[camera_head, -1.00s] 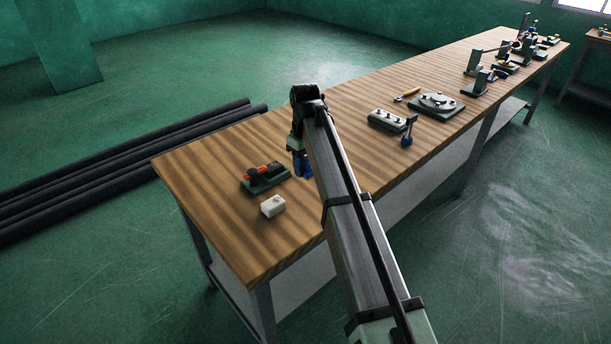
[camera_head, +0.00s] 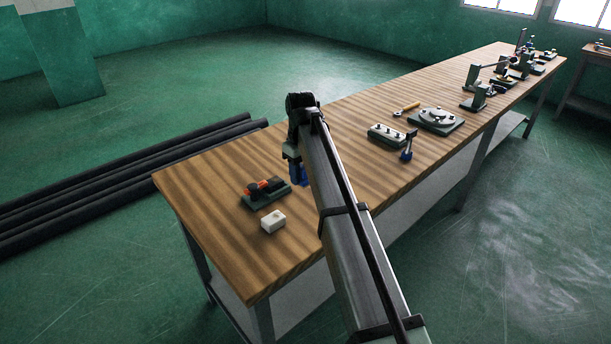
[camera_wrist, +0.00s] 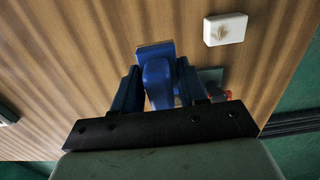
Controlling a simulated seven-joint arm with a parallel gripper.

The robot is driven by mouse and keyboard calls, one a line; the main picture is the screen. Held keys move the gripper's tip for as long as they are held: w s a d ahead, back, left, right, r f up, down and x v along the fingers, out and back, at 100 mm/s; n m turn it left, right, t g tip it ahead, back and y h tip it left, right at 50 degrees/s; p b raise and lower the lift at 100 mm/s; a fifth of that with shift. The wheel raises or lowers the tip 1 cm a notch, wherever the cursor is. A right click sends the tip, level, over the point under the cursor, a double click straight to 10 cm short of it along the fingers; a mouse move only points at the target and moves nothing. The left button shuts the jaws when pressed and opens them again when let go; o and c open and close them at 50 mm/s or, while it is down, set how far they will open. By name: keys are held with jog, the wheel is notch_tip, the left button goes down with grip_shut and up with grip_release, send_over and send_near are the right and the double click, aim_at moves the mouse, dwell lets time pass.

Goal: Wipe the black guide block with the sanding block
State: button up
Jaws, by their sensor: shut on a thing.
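My gripper (camera_wrist: 155,88) is shut on a blue block with a rounded grip (camera_wrist: 156,72), which I take to be the sanding block. In the head view, the blue of my gripper and block (camera_head: 298,174) shows above the table's near end, partly behind my arm. A green-based fixture (camera_head: 262,202) with black and orange parts stands left of my gripper. Its black part (camera_head: 277,184) appears to be the guide block. In the wrist view, the fixture is mostly hidden behind my right finger; a bit of its base (camera_wrist: 212,74) shows. The sanding block is apart from it.
A white block (camera_head: 273,221) with a dark smudge lies in front of the fixture, and also shows in the wrist view (camera_wrist: 225,29). A fixture with several knobs (camera_head: 386,133) and a round plate fixture (camera_head: 437,119) stand farther along the wooden table (camera_head: 215,180).

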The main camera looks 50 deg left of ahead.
notch_tip(320, 180, up, 2)
send_over(278, 180)
jog(key=d, duration=0.2)
jog(key=shift+s+d+f, duration=0.1)
jog(key=shift+s+f, duration=0.05)
jog(key=shift+f, duration=2.9)
notch_tip(278, 180, down, 2)
jog(key=shift+f, duration=0.1)
jog(key=shift+a, duration=1.05)
jog(key=shift+c, duration=0.4)
jog(key=shift+a, duration=1.85)
jog(key=d, duration=0.5)
jog(key=shift+d, duration=0.4)
notch_tip(278, 180, up, 8)
jog(key=shift+r, duration=0.25)
